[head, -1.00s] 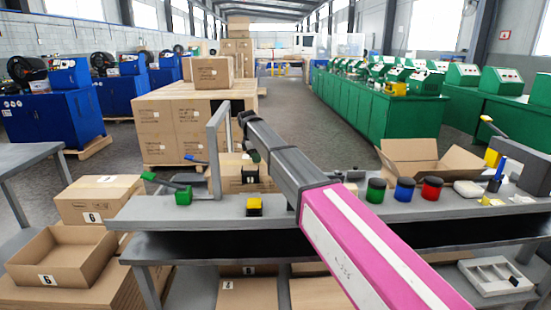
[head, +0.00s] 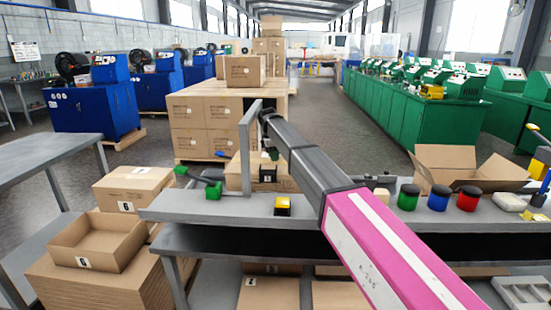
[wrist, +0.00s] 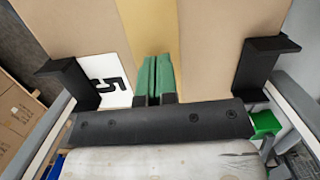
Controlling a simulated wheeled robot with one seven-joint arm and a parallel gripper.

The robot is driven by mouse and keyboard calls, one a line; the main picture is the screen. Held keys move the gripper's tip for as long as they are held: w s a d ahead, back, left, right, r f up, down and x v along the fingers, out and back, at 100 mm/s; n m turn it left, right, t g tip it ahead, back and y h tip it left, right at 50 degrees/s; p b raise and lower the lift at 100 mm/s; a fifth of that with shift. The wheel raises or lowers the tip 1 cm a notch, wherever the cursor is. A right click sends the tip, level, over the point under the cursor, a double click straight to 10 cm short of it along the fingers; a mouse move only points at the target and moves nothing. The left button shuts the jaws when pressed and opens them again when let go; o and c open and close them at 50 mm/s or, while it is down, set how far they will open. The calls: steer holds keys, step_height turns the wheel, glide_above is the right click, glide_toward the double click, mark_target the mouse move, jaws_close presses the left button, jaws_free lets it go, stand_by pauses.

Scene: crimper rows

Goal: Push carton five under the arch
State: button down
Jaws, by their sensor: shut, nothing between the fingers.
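Carton five (wrist: 210,40) fills the top of the wrist view, a brown face with a yellowish tape strip and a white label reading 5, upside down. My gripper (wrist: 152,62) is shut and empty. Its green fingertips meet against or just before the tape strip; touching or not, I cannot tell. In the head view my arm hides most of the gripper. A brown carton (head: 238,175), likely carton five, stands behind the grey arch (head: 247,150) at the workbench. How far it is under the arch I cannot tell.
On the grey bench (head: 230,213) stand a green switch (head: 213,190), a yellow-topped block (head: 283,206) and green, blue and red pots. Cartons labelled 6 (head: 130,190) are at the left. Stacked cartons (head: 205,130) stand behind on a pallet.

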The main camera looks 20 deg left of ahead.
step_height(320, 180, up, 10)
steer(key=a, duration=0.1)
steer(key=shift+s+a, duration=0.25)
